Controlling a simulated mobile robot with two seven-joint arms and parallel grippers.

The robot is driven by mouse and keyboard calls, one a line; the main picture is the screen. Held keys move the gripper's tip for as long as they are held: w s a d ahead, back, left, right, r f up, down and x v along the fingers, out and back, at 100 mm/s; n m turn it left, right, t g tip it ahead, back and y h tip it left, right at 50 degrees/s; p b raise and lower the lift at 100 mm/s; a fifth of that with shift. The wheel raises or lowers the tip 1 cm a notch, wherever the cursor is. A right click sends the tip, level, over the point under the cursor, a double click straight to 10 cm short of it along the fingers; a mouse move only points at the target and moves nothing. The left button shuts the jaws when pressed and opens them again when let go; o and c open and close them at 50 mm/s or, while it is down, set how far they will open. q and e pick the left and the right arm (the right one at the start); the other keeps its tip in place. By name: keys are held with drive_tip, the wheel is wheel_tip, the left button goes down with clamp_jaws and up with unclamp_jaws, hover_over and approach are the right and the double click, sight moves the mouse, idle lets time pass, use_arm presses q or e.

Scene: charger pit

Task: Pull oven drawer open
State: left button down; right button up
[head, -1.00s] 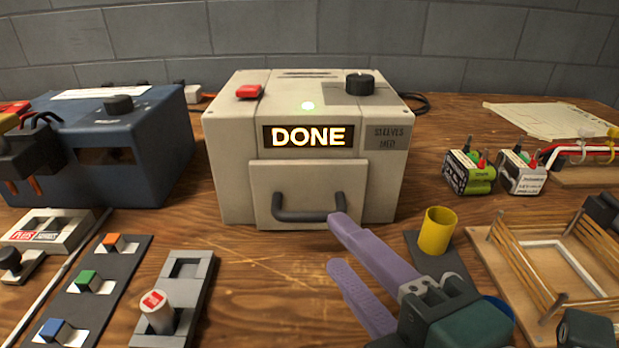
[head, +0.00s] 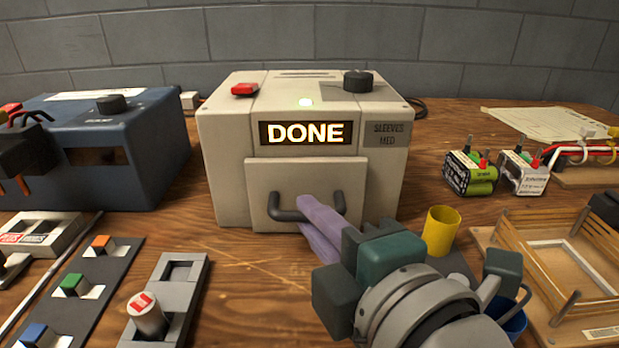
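The beige oven (head: 225,150) stands at the middle back, its lit display (head: 305,133) reading DONE. Its drawer (head: 262,175) is the front panel below the display and looks closed. A dark U-shaped handle (head: 290,215) is on the drawer. My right gripper (head: 312,222) has its purple fingers at the right half of the handle bar, overlapping it in the picture. The fingers overlap each other from this angle, so I cannot tell whether they are closed around the bar. My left gripper is not in view.
A yellow cup (head: 441,231) stands close right of my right gripper, with a wooden frame (head: 482,240) beyond. A blue box (head: 150,150) stands left of the oven. Button panels (head: 95,268) lie front left. Bare wood (head: 240,270) lies in front of the drawer.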

clamp_jaws()
idle(0.8)
